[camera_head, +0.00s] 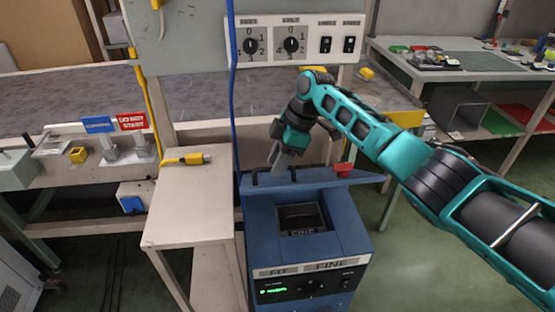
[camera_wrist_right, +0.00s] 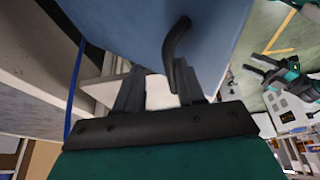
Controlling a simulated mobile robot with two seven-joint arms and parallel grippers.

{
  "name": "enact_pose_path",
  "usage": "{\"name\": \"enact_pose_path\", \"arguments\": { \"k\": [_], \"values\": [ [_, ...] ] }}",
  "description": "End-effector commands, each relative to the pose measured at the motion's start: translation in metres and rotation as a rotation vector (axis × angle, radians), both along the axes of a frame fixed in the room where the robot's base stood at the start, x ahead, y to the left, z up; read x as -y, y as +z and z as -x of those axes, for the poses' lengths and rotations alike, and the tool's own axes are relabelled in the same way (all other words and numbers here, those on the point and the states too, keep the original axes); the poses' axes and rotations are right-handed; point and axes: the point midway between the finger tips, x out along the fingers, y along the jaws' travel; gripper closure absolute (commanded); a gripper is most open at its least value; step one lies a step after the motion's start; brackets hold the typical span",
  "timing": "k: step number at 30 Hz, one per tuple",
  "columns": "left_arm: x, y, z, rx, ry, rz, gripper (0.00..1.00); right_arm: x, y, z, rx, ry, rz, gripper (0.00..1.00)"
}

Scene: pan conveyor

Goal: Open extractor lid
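The blue extractor (camera_head: 335,228) stands in the lower middle of the head view, with a dark square opening in its top. Its blue lid (camera_head: 325,181) stands raised at the back edge of the opening, seen nearly edge-on. My right gripper (camera_head: 277,168) is at the lid's left part, by a dark handle. In the right wrist view the lid (camera_wrist_right: 145,25) fills the top, and the curved black handle (camera_wrist_right: 176,45) reaches down beside the right finger. The gripper fingers (camera_wrist_right: 160,88) are apart; a firm hold is not visible. My left gripper (camera_wrist_right: 262,68) shows small in the right wrist view.
A pale side table (camera_head: 195,200) with a yellow-ended cable stands left of the extractor. A control panel (camera_head: 300,38) with dials hangs behind, above the grey conveyor (camera_head: 60,98). A blue cable (camera_head: 233,120) hangs at the extractor's left. Floor is clear to the right.

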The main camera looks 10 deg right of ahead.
Motion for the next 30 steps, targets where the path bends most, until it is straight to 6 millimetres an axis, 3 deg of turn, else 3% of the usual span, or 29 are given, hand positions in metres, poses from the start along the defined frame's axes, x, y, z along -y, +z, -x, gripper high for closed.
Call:
{"name": "enact_pose_path", "arguments": {
  "k": [8,21,30],
  "values": [
    [-0.001,0.000,0.003,-0.007,0.000,-0.001,0.57,0.003,0.013,-0.001,0.003,0.000,-0.004,0.62],
    [-0.001,0.005,0.005,-0.012,0.000,-0.003,0.57,0.038,0.096,-0.001,0.004,-0.001,-0.002,0.62],
    [-0.002,0.006,0.005,-0.011,0.001,-0.004,0.57,0.048,0.120,-0.001,0.000,0.000,-0.001,0.62]
  ]
}}
